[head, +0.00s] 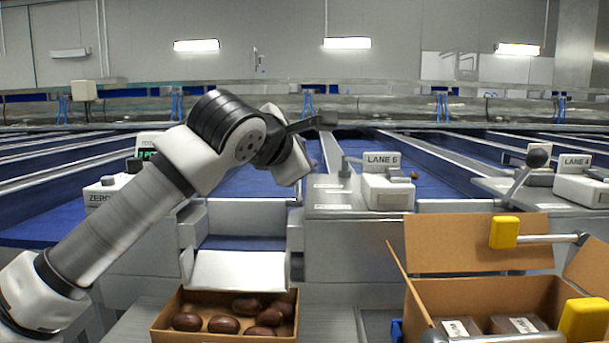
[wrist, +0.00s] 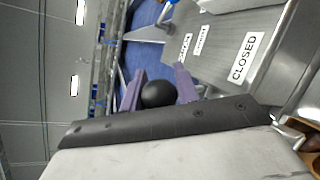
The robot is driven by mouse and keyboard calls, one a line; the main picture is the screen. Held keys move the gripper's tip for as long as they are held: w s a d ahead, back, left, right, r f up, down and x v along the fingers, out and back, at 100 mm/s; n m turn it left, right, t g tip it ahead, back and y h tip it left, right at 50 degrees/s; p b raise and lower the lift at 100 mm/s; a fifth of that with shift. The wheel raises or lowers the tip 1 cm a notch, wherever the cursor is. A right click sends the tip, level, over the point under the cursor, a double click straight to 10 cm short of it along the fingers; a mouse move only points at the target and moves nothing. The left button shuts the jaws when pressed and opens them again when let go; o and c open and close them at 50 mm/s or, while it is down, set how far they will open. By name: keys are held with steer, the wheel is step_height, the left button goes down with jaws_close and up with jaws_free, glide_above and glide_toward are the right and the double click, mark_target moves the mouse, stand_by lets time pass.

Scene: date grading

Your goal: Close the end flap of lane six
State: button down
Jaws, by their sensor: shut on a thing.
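The end flap of lane six (head: 240,270) is a pale metal plate at the mouth of the chute, tilted down and outward, open above a carton. The LANE 6 sign (head: 382,160) stands on the housing to its right. In the wrist view, a black ball knob (wrist: 158,94) sits between the purple fingers of my gripper (wrist: 160,85), which is shut on it. A CLOSED label (wrist: 245,56) shows on the grey panel beside it. In the head view my wrist hides the knob and fingers.
A carton of dark dates (head: 224,338) stands under the open flap. At right, a larger open carton (head: 475,290) holds packs, near yellow-ended handles (head: 504,232). The LANE 4 sign (head: 575,162) and a black-knobbed lever (head: 538,157) stand further right.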

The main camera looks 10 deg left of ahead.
steer(key=shift+s+d+f+b, duration=0.1)
steer(key=shift+s+f+b, duration=0.35)
steer(key=shift+b, duration=0.45)
steer(key=shift+s+r, duration=0.15)
steer(key=c, duration=1.1)
jaws_free()
steer(key=shift+o, duration=0.2)
steer(key=shift+s, duration=0.1)
steer(key=v, duration=1.3)
steer(key=shift+s+r, duration=0.15)
steer(key=shift+s, duration=0.15)
